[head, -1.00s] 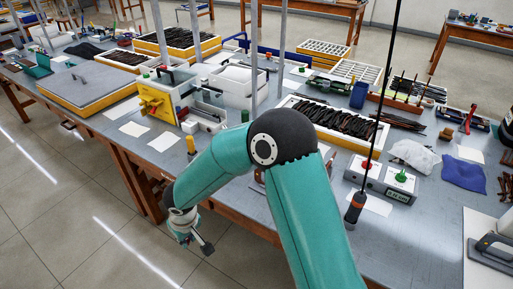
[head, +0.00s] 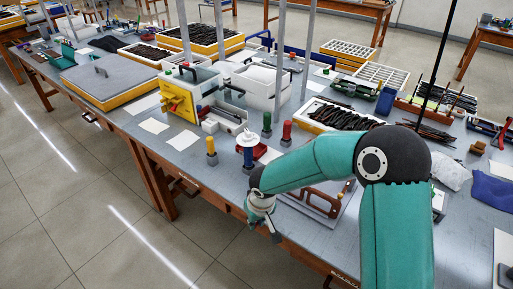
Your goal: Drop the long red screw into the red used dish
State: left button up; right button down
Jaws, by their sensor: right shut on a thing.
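My right gripper (head: 272,232) hangs at the front edge of the table, low in the middle of the head view. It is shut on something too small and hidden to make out. I cannot see a long red screw in this view. A flat red thing (head: 263,153), perhaps the red used dish, lies on the table behind the upright tools, beyond the gripper and partly covered. My left gripper is not in view.
Upright tools with yellow (head: 211,145), blue (head: 248,157), green (head: 267,119) and red (head: 287,128) parts stand on the table (head: 185,180). A brown-framed thing (head: 322,203) lies beside my forearm. White papers (head: 184,140) lie left.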

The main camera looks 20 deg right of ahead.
aim_at(259, 150)
jog(key=i, duration=0.85)
